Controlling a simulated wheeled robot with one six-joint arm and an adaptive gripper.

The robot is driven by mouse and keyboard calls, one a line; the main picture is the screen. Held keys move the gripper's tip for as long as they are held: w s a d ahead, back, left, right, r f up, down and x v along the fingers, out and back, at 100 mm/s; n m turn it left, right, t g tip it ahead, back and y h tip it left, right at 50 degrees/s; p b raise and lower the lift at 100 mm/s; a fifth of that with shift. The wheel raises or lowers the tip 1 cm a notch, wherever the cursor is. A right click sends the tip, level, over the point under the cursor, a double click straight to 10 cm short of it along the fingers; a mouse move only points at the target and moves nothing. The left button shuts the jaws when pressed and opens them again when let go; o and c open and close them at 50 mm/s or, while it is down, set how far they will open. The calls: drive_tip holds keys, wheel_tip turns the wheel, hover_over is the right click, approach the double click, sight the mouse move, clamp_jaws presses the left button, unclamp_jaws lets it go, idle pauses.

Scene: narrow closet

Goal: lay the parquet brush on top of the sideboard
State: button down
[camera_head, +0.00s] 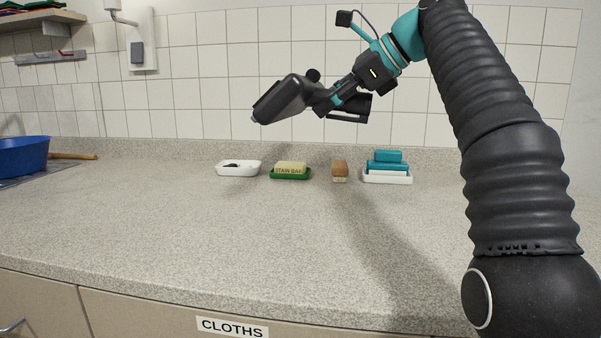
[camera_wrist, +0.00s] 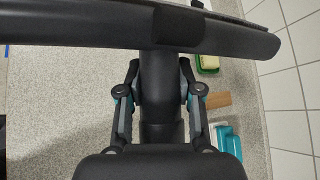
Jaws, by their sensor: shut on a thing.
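The parquet brush, a dark grey and black tool with a wide head (camera_head: 283,98), is held in the air above the sideboard, in front of the tiled wall. My gripper (camera_head: 318,97) is shut on it. In the wrist view the long dark head (camera_wrist: 100,27) spans the top of the picture, and its neck runs down between the fingers of my gripper (camera_wrist: 160,80). The sideboard (camera_head: 200,230) has a speckled grey top, which is apart from and below the brush. The fingertip contact is partly hidden by the brush.
Along the back stand a white dish (camera_head: 238,169), a stain bar on a green dish (camera_head: 290,176), a wooden brush (camera_head: 340,170) and teal sponges (camera_head: 388,162) on a white tray. A blue bowl (camera_head: 22,157) is far left. The top's middle and front are clear.

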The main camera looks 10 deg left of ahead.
drive_tip(key=shift+w, duration=0.3)
drive_tip(key=shift+f, duration=0.1)
wheel_tip(320, 180, down, 16)
drive_tip(key=shift+s+r+b, duration=0.1)
drive_tip(key=shift+r+b, duration=0.15)
drive_tip(key=shift+b, duration=0.65)
drive_tip(key=shift+f+p, duration=0.35)
drive_tip(key=shift+f, duration=0.55)
drive_tip(key=c, duration=0.8)
unclamp_jaws()
drive_tip(key=shift+o, duration=0.2)
drive_tip(key=shift+f, duration=0.1)
